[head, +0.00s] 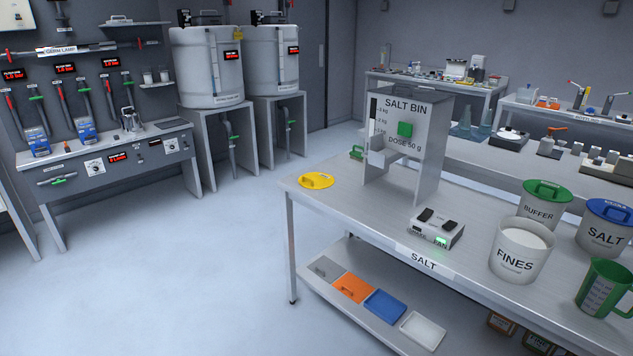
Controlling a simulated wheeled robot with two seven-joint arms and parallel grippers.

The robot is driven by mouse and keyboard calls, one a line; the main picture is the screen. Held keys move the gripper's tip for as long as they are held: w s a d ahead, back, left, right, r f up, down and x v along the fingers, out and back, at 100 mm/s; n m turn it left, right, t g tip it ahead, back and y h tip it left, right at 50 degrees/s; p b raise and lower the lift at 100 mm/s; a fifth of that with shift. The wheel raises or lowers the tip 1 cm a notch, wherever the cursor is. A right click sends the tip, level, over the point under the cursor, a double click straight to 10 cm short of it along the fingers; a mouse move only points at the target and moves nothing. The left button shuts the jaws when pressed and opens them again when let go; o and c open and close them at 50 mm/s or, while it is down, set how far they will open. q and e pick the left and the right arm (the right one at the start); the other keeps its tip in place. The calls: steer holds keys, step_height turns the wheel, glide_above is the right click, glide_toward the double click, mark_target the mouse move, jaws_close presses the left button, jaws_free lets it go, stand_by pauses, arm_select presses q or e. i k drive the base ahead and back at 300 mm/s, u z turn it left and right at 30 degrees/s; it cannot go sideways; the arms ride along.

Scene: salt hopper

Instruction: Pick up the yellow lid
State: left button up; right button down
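The yellow lid (316,181) lies flat on the near left corner of the salt table (335,208), close to the table's left edge. It is a round disc with a raised handle on top. Nothing covers it. Neither of my grippers shows in the head view, so I cannot see whether they are open or shut.
The salt bin stand (407,150) is right of the lid, with a small green-handled thing (357,152) behind. Open floor (190,270) lies left.

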mark_target(316, 177)
steer(key=u, duration=0.55)
steer(key=i, duration=0.8)
steer(key=u, duration=0.7)
steer(key=i, duration=1.7)
steer(key=z, duration=1.4)
steer(key=i, duration=0.75)
steer(key=z, duration=0.8)
